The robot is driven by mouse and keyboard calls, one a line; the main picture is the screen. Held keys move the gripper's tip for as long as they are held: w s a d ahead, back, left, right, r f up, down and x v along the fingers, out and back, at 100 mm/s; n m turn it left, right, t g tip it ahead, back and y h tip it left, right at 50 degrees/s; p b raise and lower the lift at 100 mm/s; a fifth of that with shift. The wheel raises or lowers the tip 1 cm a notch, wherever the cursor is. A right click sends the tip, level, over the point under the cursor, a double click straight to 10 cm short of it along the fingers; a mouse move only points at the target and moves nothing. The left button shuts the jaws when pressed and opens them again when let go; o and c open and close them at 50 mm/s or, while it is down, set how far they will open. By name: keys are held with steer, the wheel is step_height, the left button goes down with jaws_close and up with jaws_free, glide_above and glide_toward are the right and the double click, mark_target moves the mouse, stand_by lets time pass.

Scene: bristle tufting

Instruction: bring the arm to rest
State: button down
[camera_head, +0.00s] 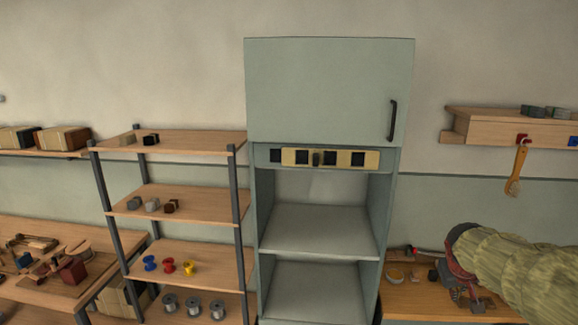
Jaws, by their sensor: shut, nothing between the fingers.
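My arm (520,268) reaches in from the right edge in a wrinkled yellow-green sleeve. It ends in a dark ring and a dark red bracket. Below the bracket, my gripper (462,298) shows small and dark, low over the wooden bench (420,302) at the lower right. It is shut with nothing held. I cannot tell whether it touches the bench top.
A pale green cabinet (330,90) with open lower shelves stands in the middle. Left of it, a shelf rack (190,203) holds small blocks and spools. A wall shelf (510,130) with a hanging orange tool (517,170) is above my arm. Small items lie on the bench.

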steer(key=s+a+f+y+b, duration=0.1)
steer(key=s+a+f+b, duration=0.4)
steer(key=s+a, duration=0.2)
steer(key=s+a+f+n+y+b, duration=0.1)
steer(key=s+a+f+y+b, duration=0.1)
steer(key=s+a+f+b, duration=0.3)
steer(key=s+a+f+n+t+y+b, duration=0.1)
steer(key=s+a+f+b, duration=0.4)
steer(key=s+a, duration=0.5)
steer(key=a, duration=0.6)
steer(key=shift+s+a+f+y, duration=0.2)
steer(key=shift+s+y, duration=0.05)
steer(key=shift+y, duration=0.15)
steer(key=shift+d+r, duration=0.1)
